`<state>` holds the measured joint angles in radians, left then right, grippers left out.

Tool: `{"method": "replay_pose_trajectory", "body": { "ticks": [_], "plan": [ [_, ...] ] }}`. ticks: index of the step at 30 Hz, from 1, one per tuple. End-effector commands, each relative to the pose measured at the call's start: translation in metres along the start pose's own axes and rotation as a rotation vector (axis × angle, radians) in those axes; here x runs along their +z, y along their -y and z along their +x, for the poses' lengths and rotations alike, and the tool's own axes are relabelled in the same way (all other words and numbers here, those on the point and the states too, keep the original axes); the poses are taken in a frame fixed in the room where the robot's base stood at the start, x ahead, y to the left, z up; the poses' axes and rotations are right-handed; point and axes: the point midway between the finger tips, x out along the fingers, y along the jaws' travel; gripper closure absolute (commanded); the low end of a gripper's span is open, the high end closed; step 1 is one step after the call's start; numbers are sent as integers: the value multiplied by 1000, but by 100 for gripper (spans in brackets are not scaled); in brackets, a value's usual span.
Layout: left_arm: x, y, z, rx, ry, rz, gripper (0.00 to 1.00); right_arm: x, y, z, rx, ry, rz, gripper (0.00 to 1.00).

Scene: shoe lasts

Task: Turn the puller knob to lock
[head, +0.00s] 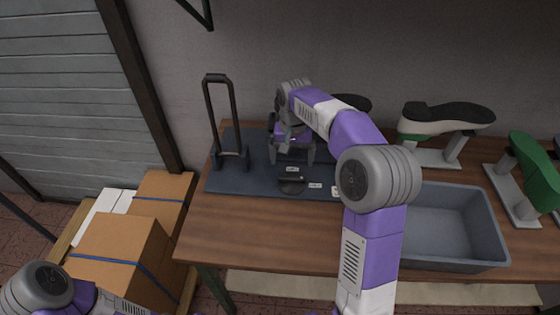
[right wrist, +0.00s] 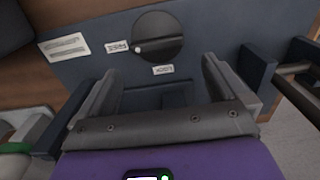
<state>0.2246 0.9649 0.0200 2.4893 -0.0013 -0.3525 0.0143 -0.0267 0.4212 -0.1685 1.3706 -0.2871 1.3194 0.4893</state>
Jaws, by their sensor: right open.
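The puller knob (right wrist: 158,36) is a dark round dial with a raised bar across it and a white dot at its left edge. A small label (right wrist: 116,47) lies beside the dot and another (right wrist: 163,70) lies on the knob's near side in the right wrist view. In the head view the knob (head: 292,187) sits on the dark base plate (head: 240,184). My right gripper (head: 292,157) is open and empty, pointing down over the plate, behind the knob and apart from it. My left gripper is out of view; only part of its arm shows at bottom left.
A dark upright handle frame (head: 221,120) stands at the plate's left. A grey bin (head: 440,262) is on the wooden table (head: 240,235) at right. Shoe lasts on stands (head: 445,118) line the back right. Cardboard boxes (head: 118,252) stand left of the table.

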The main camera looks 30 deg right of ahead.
Motion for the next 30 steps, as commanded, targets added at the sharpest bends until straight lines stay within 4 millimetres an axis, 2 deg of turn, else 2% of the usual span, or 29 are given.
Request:
{"method": "replay_pose_trajectory", "body": {
  "ticks": [12, 15, 26, 30],
  "plan": [
    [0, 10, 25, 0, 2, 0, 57, 1, -1, 60, 2, 3, 2, 0],
    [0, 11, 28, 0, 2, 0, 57, 0, -1, 68, 2, 2, 3, 0],
    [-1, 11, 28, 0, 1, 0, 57, 0, -1, 73, 1, 0, 2, 0],
    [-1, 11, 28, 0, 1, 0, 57, 0, -1, 73, 1, 0, 2, 20]
  ]
}}
